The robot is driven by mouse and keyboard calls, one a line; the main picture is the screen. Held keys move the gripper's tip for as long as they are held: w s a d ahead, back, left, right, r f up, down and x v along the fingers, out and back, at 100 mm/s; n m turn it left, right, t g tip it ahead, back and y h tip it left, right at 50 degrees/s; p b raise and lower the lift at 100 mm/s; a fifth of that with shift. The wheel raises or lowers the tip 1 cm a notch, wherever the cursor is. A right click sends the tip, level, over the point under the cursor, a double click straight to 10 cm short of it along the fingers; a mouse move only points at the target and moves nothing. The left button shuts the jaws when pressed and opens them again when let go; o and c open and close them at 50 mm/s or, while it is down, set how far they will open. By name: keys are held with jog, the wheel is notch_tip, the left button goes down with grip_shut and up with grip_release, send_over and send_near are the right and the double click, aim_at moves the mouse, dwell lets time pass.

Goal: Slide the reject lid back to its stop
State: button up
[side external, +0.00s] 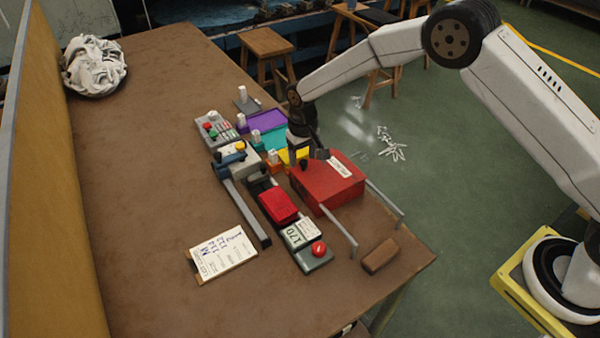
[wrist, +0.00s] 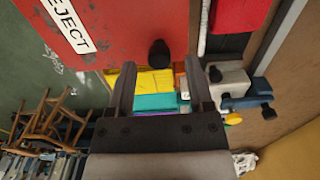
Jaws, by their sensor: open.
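The reject box (side external: 327,184) is red, with a flat red lid and a white label, and stands near the right edge of the table. In the wrist view its lid (wrist: 130,30) fills the top, with a label reading "EJECT" in part. A black knob (wrist: 159,54) stands on the lid near its edge. My gripper (side external: 302,160) is over the knob end of the box. In the wrist view my gripper (wrist: 162,80) is open and empty, with the knob ahead of and between the two fingertips. I cannot tell whether they touch it.
Two grey rails (side external: 338,228) extend from the box toward the table's front edge. A brown block (side external: 380,255) lies beyond them. Yellow, teal and purple trays (side external: 263,120) stand behind the box. A red pad (side external: 278,206) and a counter (side external: 300,235) are left of it.

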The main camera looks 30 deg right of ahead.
jog(key=shift+r, duration=3.65)
jog(key=shift+s+d, duration=0.1)
jog(key=s+d+r+t, duration=0.1)
jog(key=s+d, duration=0.3)
jog(key=s, duration=0.4)
jog(key=s+d+r, duration=0.2)
jog(key=s+d, duration=0.2)
jog(key=s, duration=0.5)
jog(key=s+d+r+t, duration=0.1)
jog(key=s+d, duration=0.2)
jog(key=s, duration=0.6)
jog(key=shift+d+r+t, duration=0.3)
jog(key=shift+d+r, duration=0.1)
